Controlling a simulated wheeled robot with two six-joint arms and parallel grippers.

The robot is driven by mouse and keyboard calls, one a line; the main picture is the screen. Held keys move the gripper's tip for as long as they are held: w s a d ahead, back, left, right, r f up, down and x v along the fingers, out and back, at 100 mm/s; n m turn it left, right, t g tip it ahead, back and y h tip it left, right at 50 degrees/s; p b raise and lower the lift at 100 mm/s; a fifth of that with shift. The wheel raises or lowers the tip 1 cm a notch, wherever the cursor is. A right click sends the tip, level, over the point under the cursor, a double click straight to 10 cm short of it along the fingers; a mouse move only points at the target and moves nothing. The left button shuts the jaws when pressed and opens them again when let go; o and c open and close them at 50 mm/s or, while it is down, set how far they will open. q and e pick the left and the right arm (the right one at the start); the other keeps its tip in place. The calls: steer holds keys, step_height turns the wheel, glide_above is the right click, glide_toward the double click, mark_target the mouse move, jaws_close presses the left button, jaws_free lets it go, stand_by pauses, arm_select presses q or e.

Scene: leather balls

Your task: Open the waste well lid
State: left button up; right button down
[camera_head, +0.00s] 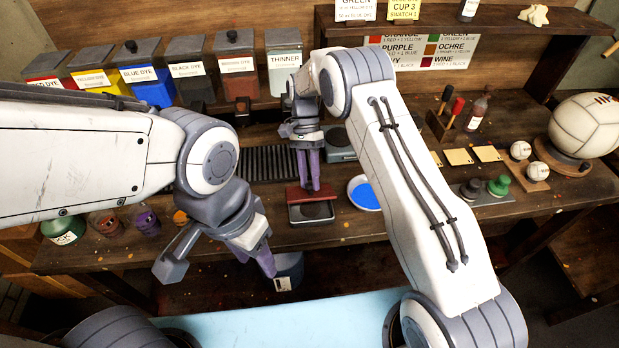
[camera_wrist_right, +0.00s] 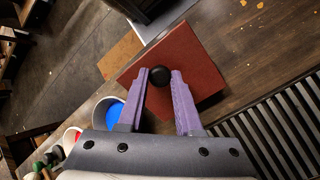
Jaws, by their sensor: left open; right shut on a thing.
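The lid is a square red-brown plate (camera_wrist_right: 200,62) with a round black knob (camera_wrist_right: 160,76). In the head view the lid (camera_head: 300,193) is held just above a square metal-rimmed well (camera_head: 312,221) in the bench. The fingers of my right gripper (camera_head: 309,186) point down at the lid. In the right wrist view my right gripper (camera_wrist_right: 161,80) is shut on the knob. The lid hides part of the well, and I cannot tell the exact gap. My left gripper (camera_head: 266,262) is open and empty, low in front of the bench.
A dish of blue liquid (camera_head: 366,193) stands right of the well. A dark slatted rack (camera_head: 268,164) lies to its left. A labelled bucket (camera_head: 291,268) is below the bench front, near my left gripper. Dye bins (camera_head: 150,88) line the back. A large ball (camera_head: 583,124) sits at right.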

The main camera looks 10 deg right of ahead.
steer(key=shift+w, duration=0.15)
stand_by(0.3)
steer(key=c, duration=0.6)
jaws_free()
steer(key=shift+r, duration=0.1)
steer(key=shift+w+r, duration=0.15)
steer(key=shift+w, duration=0.05)
steer(key=shift+p+v, duration=1.65)
steer(key=shift+v, duration=3.3)
